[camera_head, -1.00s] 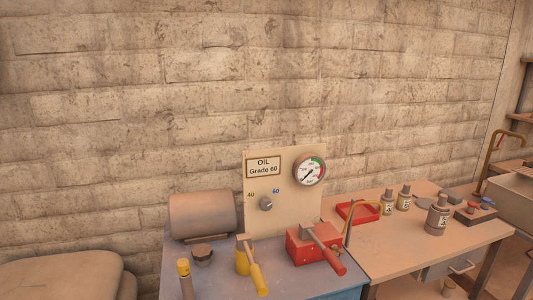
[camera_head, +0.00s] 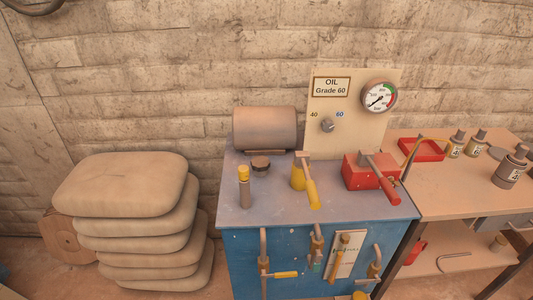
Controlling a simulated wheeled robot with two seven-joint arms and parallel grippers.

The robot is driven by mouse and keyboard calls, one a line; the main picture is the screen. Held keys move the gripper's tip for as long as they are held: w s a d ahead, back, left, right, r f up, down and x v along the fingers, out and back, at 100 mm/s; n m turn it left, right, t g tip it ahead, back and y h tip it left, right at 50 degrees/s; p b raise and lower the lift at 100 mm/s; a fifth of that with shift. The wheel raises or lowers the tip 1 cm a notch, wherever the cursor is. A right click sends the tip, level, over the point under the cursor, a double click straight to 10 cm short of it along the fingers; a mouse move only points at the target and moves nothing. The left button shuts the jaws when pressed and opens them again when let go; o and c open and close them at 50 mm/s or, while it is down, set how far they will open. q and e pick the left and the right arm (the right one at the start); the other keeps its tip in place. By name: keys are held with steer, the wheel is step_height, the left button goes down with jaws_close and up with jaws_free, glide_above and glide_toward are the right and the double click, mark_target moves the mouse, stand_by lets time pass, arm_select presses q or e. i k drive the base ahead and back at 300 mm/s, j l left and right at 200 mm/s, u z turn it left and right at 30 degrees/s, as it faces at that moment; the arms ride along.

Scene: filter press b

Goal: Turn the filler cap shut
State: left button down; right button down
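On the top of the blue cabinet (camera_head: 232,208), a short dark round cap (camera_head: 260,161) sits on a neck just in front of the brown cylinder. It looks like the filler cap. How far it is turned is too small to tell. A slim grey post with a yellow top (camera_head: 244,173) stands in front of it to the left. Neither of my grippers is in view, and nothing touches the cap.
The brown cylinder (camera_head: 265,128) lies behind the cap. A yellow-handled lever (camera_head: 311,193) and a red block (camera_head: 359,177) with a red-handled lever stand to the right. A panel (camera_head: 347,140) with gauge rises behind. Stacked sacks (camera_head: 125,185) stand left of the cabinet.

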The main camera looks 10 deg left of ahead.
mark_target(261, 163)
steer(key=i+j+u, duration=0.1)
steer(key=j, duration=0.3)
steer(key=j+u, duration=0.15)
steer(key=j, duration=0.2)
steer(key=i+j+u, duration=0.1)
steer(key=j, duration=0.25)
steer(key=i+j+u, duration=0.15)
steer(key=j, duration=0.2)
